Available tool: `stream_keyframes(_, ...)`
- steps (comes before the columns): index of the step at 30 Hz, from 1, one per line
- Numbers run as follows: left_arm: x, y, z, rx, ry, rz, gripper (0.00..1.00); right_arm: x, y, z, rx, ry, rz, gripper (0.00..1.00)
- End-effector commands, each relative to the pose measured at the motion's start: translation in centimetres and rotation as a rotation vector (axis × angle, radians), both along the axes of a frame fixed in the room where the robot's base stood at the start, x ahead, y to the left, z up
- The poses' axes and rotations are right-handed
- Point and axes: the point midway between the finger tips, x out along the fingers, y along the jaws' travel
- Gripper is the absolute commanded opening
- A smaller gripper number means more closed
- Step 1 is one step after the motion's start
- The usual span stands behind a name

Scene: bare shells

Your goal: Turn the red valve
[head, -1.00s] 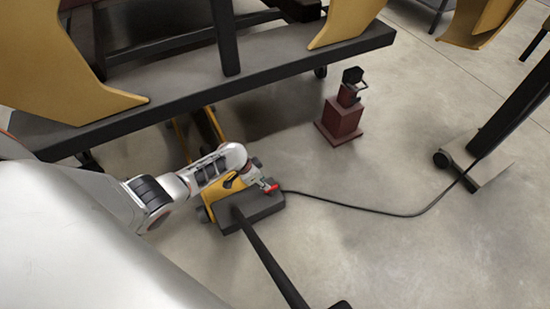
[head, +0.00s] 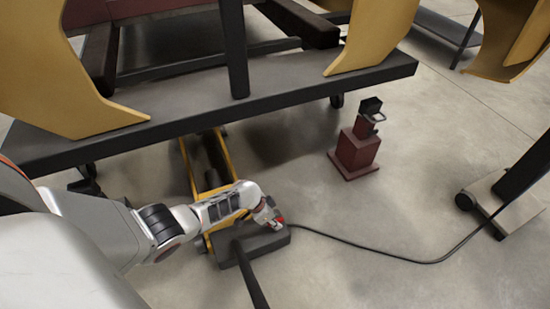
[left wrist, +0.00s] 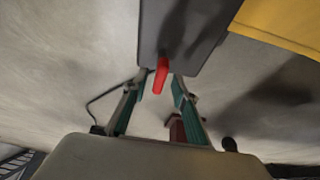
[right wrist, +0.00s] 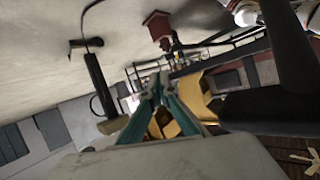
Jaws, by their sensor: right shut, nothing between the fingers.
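The red valve (head: 281,220) is a small red lever on the dark end block (head: 262,246) of a yellow floor jack. In the left wrist view the valve (left wrist: 161,76) stands out from the block's grey face, between my two green-sided fingertips. My left gripper (head: 270,219) is open, its fingers apart on either side of the valve; a gap shows beside it, and I cannot tell whether either finger touches. My right gripper (right wrist: 158,82) shows only in the right wrist view, fingertips together and empty, away from the valve.
A black handle bar (head: 250,275) rises from the block toward me. A cable (head: 390,259) runs right across the floor. A dark red jack stand (head: 357,152) and a grey beam (head: 290,98) with yellow brackets stand beyond. Open concrete floor lies to the right.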

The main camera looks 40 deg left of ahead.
Motion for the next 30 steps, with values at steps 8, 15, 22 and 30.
stream_keyframes(8,0.0,0.0,0.0,0.000,0.000,0.000,0.00,0.0,0.0,0.0,0.000,-0.001,0.000,0.00)
stream_keyframes(15,-0.1,0.0,0.0,0.000,0.000,0.019,0.00,0.1,-0.1,0.2,-0.005,-0.005,0.001,0.00)
stream_keyframes(22,0.1,-0.1,0.3,0.000,-0.002,0.118,0.00,0.6,-0.9,0.7,-0.056,-0.024,0.008,0.00)
stream_keyframes(30,0.1,-0.3,0.4,-0.002,-0.002,0.346,0.00,0.9,-1.9,1.0,-0.118,-0.039,0.024,0.00)
